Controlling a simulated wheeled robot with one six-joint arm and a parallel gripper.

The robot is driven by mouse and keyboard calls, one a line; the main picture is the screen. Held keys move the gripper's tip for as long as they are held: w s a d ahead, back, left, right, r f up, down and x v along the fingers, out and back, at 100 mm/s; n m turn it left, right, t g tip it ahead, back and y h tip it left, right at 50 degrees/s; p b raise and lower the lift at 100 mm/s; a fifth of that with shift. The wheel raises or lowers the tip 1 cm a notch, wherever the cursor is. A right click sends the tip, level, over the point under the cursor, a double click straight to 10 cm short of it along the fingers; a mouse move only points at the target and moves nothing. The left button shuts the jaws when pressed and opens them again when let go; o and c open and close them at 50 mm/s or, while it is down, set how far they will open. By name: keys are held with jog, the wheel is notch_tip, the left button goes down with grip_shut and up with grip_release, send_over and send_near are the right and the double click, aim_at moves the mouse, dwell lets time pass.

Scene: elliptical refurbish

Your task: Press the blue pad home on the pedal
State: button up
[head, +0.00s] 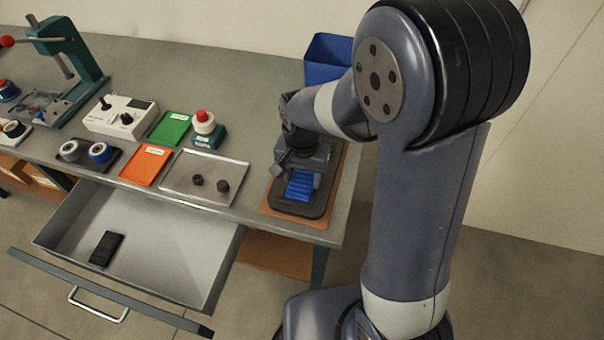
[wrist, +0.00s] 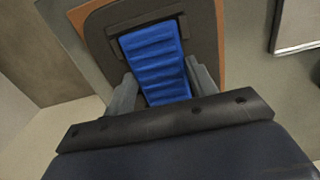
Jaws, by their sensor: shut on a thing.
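The blue pad (head: 299,186) is a ribbed blue block lying on the dark pedal (head: 311,207) at the right end of the bench. In the wrist view the blue pad (wrist: 154,60) lies between low rails on the pedal (wrist: 207,45). My gripper (head: 301,170) is over the pad from above. In the wrist view my gripper's grey fingers (wrist: 163,88) stand on both sides of the pad's near end, shut on it. The near end is partly hidden by my gripper's body. I cannot tell whether the pad is fully seated.
The pedal sits on an orange-brown mat (head: 272,208) near the bench edge. To its left is a metal tray (head: 231,169) with two dark knobs. A red-topped button box (head: 206,131) stands behind. An open drawer (head: 180,260) juts out in front. A blue bin (head: 326,60) is at the back.

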jog(key=o, duration=1.1)
notch_tip(320, 180, up, 11)
jog(key=shift+f, duration=0.1)
jog(key=shift+f, duration=0.1)
notch_tip(320, 180, down, 11)
jog(key=shift+r, duration=0.45)
